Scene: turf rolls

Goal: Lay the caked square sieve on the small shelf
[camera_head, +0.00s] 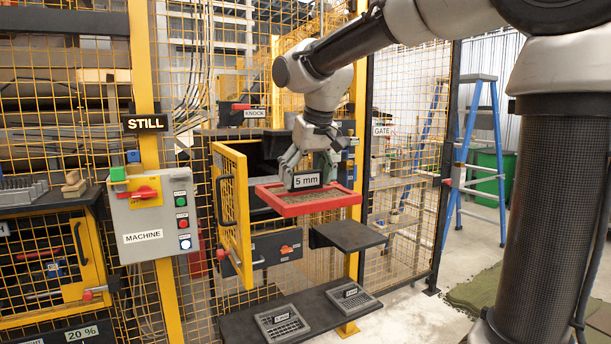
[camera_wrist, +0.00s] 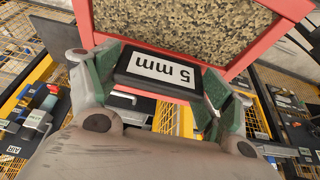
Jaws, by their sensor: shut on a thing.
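The caked square sieve (camera_head: 303,205) has a red frame, a brown clogged mesh and a black handle block labelled "5 mm". My gripper (camera_head: 308,166) is shut on that handle block and holds the sieve up in the air, roughly level. In the wrist view the sieve's caked mesh (camera_wrist: 185,30) fills the top, and the gripper fingers (camera_wrist: 158,80) clasp the black block from both sides. The small shelf (camera_head: 348,236) is a bare dark plate, below and a little right of the sieve in the head view. The sieve appears apart from it.
An open yellow mesh door (camera_head: 232,215) stands just left of the sieve. A lower dark bench (camera_head: 300,312) carries two grey square sieves (camera_head: 282,322). A machine control box (camera_head: 155,218) is at left. A yellow post and mesh fence stand behind the shelf.

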